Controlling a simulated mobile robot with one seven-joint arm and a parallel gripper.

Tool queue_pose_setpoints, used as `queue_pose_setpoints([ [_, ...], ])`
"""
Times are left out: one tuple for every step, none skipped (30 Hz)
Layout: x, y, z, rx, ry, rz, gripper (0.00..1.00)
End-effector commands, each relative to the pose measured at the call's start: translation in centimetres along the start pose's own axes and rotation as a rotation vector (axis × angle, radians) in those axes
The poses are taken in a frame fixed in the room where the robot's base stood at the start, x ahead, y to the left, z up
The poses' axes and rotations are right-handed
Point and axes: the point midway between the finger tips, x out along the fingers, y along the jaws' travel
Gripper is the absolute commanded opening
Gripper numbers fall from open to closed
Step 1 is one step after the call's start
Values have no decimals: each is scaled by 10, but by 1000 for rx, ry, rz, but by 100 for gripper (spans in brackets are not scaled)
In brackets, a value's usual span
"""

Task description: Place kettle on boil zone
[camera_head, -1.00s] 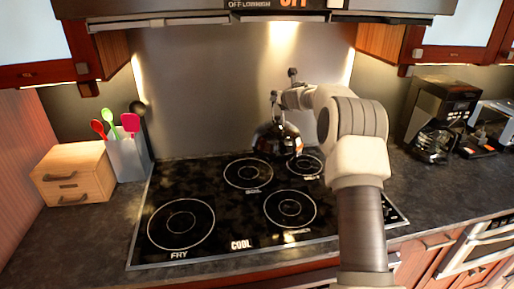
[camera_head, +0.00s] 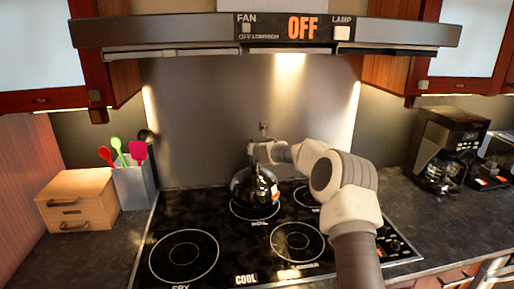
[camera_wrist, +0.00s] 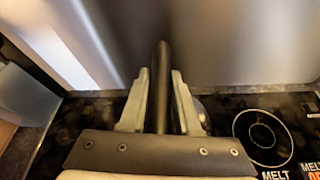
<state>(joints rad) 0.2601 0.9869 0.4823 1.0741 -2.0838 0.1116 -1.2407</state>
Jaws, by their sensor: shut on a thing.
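The dark, glossy kettle (camera_head: 254,187) is in the head view, upright over the back-left ring, the boil zone (camera_head: 258,214). The front of that ring and its label show below the kettle; I cannot tell whether the kettle's base touches the cooktop. My gripper (camera_head: 262,151) is above the kettle and shut on its handle. In the wrist view, the fingers of my gripper (camera_wrist: 160,100) stand on both sides of the dark handle bar (camera_wrist: 161,85). Most of the kettle body is hidden there.
The fry ring (camera_head: 184,256) is front left, another ring (camera_head: 297,242) front right, and the melt ring (camera_wrist: 263,135) back right. A utensil holder (camera_head: 133,187) and wooden drawer box (camera_head: 77,200) stand left. A coffee maker (camera_head: 446,150) stands right. The hood (camera_head: 200,30) hangs above.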

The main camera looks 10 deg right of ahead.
Motion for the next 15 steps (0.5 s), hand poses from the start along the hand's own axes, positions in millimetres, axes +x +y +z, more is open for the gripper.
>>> queue_pose_setpoints([
  [2,-2,-2,3,-6,1,0],
  [3,-2,-6,2,-6,1,0],
  [4,-3,-9,4,-7,0,0],
  [6,-4,-12,3,-6,0,0],
  [7,-4,-14,3,-5,1,0],
  [8,-4,-17,2,-5,1,0],
  [9,-5,-19,3,-5,1,0],
  [9,-5,-20,3,-6,1,0],
  [10,-6,-21,2,-7,0,0],
  [10,-6,-22,2,-8,0,0],
  [10,-6,-22,2,-8,0,0],
  [10,-5,-22,2,-8,1,0],
  [10,-5,-22,2,-8,1,0],
  [10,-5,-22,2,-8,1,0],
  [10,-5,-22,1,-8,1,0],
])
